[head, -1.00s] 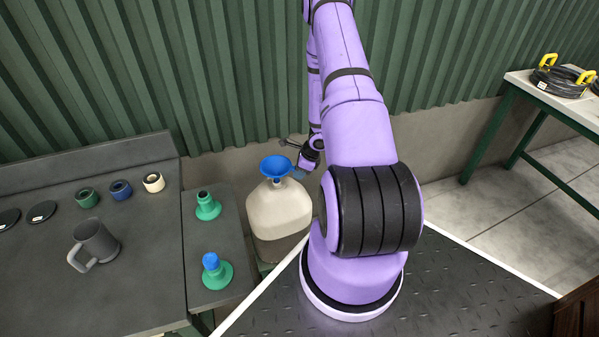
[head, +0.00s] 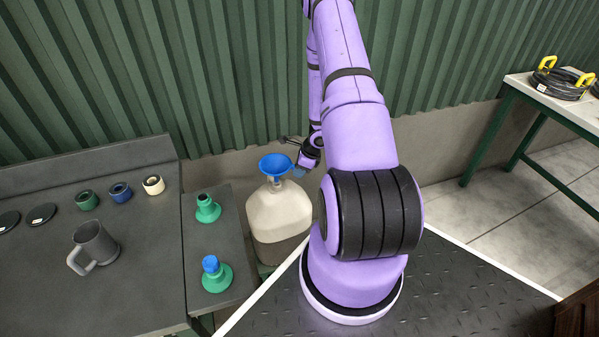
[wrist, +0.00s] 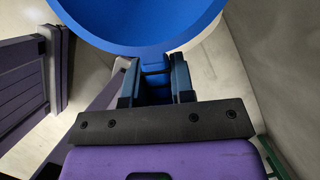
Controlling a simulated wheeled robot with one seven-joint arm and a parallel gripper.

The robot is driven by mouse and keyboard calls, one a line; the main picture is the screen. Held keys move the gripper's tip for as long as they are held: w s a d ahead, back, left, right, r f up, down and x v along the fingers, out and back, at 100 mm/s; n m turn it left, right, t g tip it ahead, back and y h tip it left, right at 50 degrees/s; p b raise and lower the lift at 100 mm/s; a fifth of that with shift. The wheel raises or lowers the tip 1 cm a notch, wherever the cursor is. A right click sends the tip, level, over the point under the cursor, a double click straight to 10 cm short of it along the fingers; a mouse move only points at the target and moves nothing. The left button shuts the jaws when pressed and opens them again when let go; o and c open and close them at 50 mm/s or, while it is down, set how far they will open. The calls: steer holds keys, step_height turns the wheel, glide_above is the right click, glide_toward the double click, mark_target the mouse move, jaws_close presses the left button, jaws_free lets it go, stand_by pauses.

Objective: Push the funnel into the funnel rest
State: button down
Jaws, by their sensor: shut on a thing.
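The blue funnel (head: 275,165) is upright over the mouth of a beige jug (head: 278,212). Its narrow lower end shows just above or at the jug's neck; I cannot tell whether it is still inside. My gripper (head: 298,171) is shut on the funnel's side tab, right of the rim. In the wrist view the fingers (wrist: 156,80) close on the blue tab below the funnel's rim (wrist: 140,47). I cannot clearly identify the funnel rest; two green flared stands, one open-topped (head: 207,208) and one with a blue top (head: 214,274), stand on the small side table.
A grey mug (head: 95,243) and several rings and discs lie on the dark bench (head: 140,290) at the left. The side table (head: 232,240) is bare between its two stands. A ribbed green wall is close behind. Coiled hose (head: 560,82) lies on a table far right.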

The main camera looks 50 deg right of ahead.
steer(key=shift+r, duration=0.25)
steer(key=shift+r, duration=3)
